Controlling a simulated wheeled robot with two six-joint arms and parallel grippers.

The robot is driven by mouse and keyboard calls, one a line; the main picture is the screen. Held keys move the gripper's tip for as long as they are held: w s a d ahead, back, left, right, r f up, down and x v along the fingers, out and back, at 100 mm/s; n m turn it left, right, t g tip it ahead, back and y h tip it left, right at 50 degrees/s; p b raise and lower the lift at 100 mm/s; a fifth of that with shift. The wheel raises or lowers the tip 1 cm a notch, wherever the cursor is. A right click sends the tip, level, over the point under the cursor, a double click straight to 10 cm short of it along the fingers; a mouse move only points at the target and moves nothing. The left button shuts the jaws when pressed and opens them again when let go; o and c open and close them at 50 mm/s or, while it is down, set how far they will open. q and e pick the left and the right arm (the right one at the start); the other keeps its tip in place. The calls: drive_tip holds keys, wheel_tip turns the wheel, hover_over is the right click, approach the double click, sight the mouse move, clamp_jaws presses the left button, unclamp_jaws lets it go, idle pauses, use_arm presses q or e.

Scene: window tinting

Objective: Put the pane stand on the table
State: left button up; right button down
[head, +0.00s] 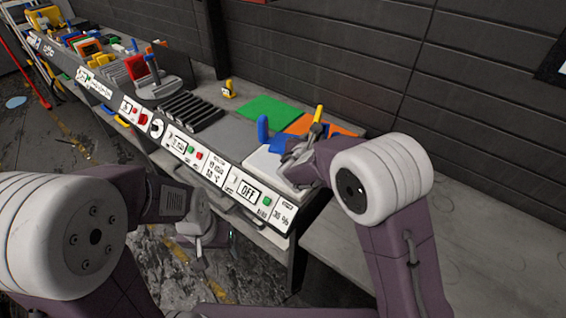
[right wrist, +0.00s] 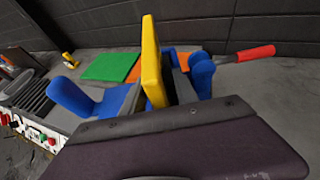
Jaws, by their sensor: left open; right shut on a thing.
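The pane stand, which I take to be the blue piece with rounded upright posts (head: 263,129), is at the right end of the workbench, above or on a pale pad; I cannot tell if it touches. My right gripper (head: 299,152) is shut on it. In the right wrist view a blue post of the stand (right wrist: 70,98) shows at the left, another at the right, and a yellow upright slab between them; the grasp itself is partly hidden. My left gripper (head: 199,238) is open and empty, low in front of the bench. The table (head: 360,225) has a bare grey top at the right.
A green sheet (head: 272,110) and an orange sheet (head: 299,126) lie behind the stand. A black ribbed rack (head: 190,110) and a small yellow item (head: 229,88) are to the left. A red-handled tool (right wrist: 256,53) lies near the wall.

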sight(278, 149)
drive_tip(key=a+f+p, duration=0.1)
drive_tip(key=a+f, duration=0.1)
drive_tip(key=a, duration=0.1)
drive_tip(key=w+a+f+p, duration=0.1)
drive_tip(key=a+f, duration=0.1)
drive_tip(key=a, duration=0.2)
drive_tip(key=w+a+f+p, duration=0.1)
drive_tip(key=a+f, duration=0.1)
drive_tip(key=a, duration=0.1)
drive_tip(key=shift+a+f, duration=0.1)
drive_tip(key=shift+a, duration=0.25)
wheel_tip(278, 149, down, 4)
drive_tip(key=shift+d+r+p, duration=0.1)
drive_tip(key=shift+p, duration=0.3)
drive_tip(key=shift+w, duration=0.1)
drive_tip(key=shift+f, duration=0.2)
drive_tip(key=c, duration=0.9)
unclamp_jaws()
drive_tip(key=shift+f, duration=0.1)
drive_tip(key=shift+c, duration=0.2)
